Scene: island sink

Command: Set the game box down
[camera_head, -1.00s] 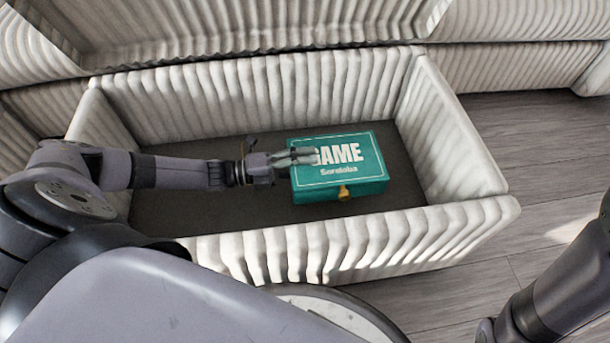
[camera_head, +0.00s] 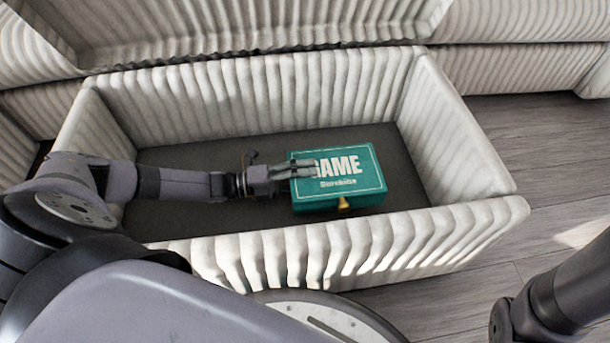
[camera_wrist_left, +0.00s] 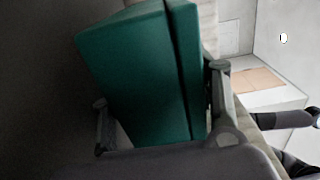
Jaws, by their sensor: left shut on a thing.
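A green game box (camera_head: 345,180) with white "GAME" lettering and a small yellow tab on its front is inside a light ribbed open storage bin (camera_head: 385,237). My left gripper (camera_head: 300,170) reaches in from the left and is shut on the box's left end. In the left wrist view the green box (camera_wrist_left: 140,75) sits between the two fingers of my left gripper (camera_wrist_left: 165,115). I cannot tell whether the box touches the dark bin floor (camera_head: 215,222). My right gripper is not in view; only part of my right arm shows at the lower right.
The bin's raised walls surround the box, with bare dark floor to its left and right. A ribbed lid or backrest (camera_head: 250,25) rises behind the bin. Grey wooden flooring (camera_head: 540,150) is open on the right.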

